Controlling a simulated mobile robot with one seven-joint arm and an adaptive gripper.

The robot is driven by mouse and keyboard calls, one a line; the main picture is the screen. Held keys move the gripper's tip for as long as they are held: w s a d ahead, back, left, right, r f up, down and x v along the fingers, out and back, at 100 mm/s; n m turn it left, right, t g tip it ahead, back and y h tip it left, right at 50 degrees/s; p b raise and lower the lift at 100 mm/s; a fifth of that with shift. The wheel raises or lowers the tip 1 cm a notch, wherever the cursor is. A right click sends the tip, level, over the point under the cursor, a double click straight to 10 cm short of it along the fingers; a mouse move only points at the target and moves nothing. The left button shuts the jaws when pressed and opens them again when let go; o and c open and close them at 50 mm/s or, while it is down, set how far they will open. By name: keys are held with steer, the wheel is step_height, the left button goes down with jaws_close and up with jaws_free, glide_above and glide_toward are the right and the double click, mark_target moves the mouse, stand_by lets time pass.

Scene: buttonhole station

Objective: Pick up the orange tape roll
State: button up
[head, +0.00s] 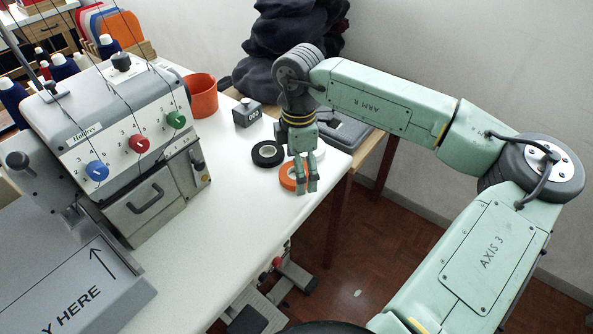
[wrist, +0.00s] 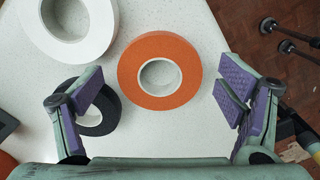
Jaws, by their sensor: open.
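The orange tape roll (wrist: 160,48) lies flat on the white table, its pale core showing in the wrist view. In the head view the orange roll (head: 289,178) is partly hidden behind my gripper (head: 306,188). My gripper (wrist: 165,105) is open and empty, with its purple-padded fingers spread to the left and right of the roll's near side in the wrist view. The fingers look apart from the roll; their exact height above the table is hard to tell.
A black tape roll (head: 267,154) lies close by, partly behind my left finger in the wrist view. A white roll (wrist: 110,20) sits beside the orange one. The table edge is near.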

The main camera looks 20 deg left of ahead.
steer(key=shift+f, duration=0.1)
steer(key=shift+c, duration=0.3)
steer(key=c, duration=1)
